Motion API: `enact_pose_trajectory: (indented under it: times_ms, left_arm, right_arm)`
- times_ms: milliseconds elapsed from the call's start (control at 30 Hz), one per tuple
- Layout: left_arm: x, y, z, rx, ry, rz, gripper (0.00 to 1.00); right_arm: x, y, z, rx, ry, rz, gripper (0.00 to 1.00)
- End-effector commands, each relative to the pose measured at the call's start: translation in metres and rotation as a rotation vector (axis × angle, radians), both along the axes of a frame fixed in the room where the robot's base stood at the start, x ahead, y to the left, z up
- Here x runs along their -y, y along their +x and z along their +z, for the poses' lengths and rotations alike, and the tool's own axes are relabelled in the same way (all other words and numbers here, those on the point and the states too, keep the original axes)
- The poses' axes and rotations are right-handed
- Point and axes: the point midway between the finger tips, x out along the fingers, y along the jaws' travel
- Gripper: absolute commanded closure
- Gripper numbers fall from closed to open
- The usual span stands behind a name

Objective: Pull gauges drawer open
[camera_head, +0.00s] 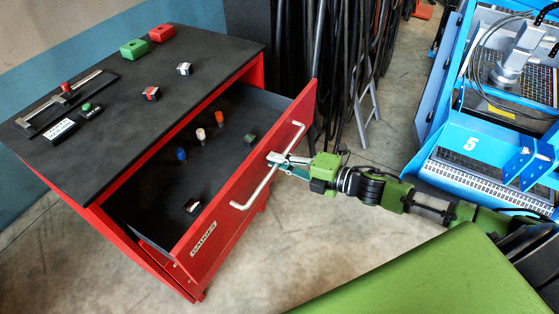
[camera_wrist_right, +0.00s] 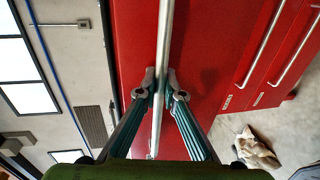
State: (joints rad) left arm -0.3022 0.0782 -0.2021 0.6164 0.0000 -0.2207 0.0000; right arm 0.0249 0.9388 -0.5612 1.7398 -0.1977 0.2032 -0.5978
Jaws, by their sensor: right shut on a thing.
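The gauges drawer (camera_head: 240,185) is a red-fronted drawer with a black inside, standing well out from the red cabinet under a black top. Its label reads GAUGES. The drawer handle (camera_head: 265,184) is a long silver bar on the front; it also shows in the right wrist view (camera_wrist_right: 165,40). My right gripper (camera_head: 273,160) is shut on the upper part of the handle. In the right wrist view its two fingers (camera_wrist_right: 159,92) stand on either side of the bar. My left gripper is not in view.
Inside the drawer are small blue (camera_head: 181,154), white (camera_head: 201,134) and orange pieces (camera_head: 219,117) and dark blocks. The black cabinet top (camera_head: 120,120) holds a caliper-like tool and several blocks. A blue machine (camera_head: 470,150) stands at right. Floor in front is clear.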

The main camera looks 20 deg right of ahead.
Motion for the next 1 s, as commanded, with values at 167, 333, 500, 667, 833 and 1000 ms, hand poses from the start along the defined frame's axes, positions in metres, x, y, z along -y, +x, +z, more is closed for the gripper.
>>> enact_pose_trajectory:
  times_ms: [167,333,500,667,833,1000]
  left_arm:
    - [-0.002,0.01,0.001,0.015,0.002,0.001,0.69]
    - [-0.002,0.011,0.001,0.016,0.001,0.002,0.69]
    - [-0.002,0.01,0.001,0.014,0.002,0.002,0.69]
    - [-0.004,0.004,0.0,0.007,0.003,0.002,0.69]
    - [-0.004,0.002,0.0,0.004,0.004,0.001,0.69]
    - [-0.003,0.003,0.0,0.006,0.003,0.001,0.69]
  right_arm:
    - [0.0,0.0,0.0,-0.001,0.0,-0.001,1.0]
    - [0.0,0.0,0.0,-0.001,-0.001,-0.001,1.0]
    - [0.0,0.0,0.0,0.0,0.0,-0.001,0.84]
    - [0.0,0.0,0.0,0.0,0.0,0.0,0.84]
    - [0.004,-0.005,0.001,-0.001,0.0,-0.001,0.84]
    - [0.017,-0.023,0.004,-0.004,-0.002,0.0,0.84]
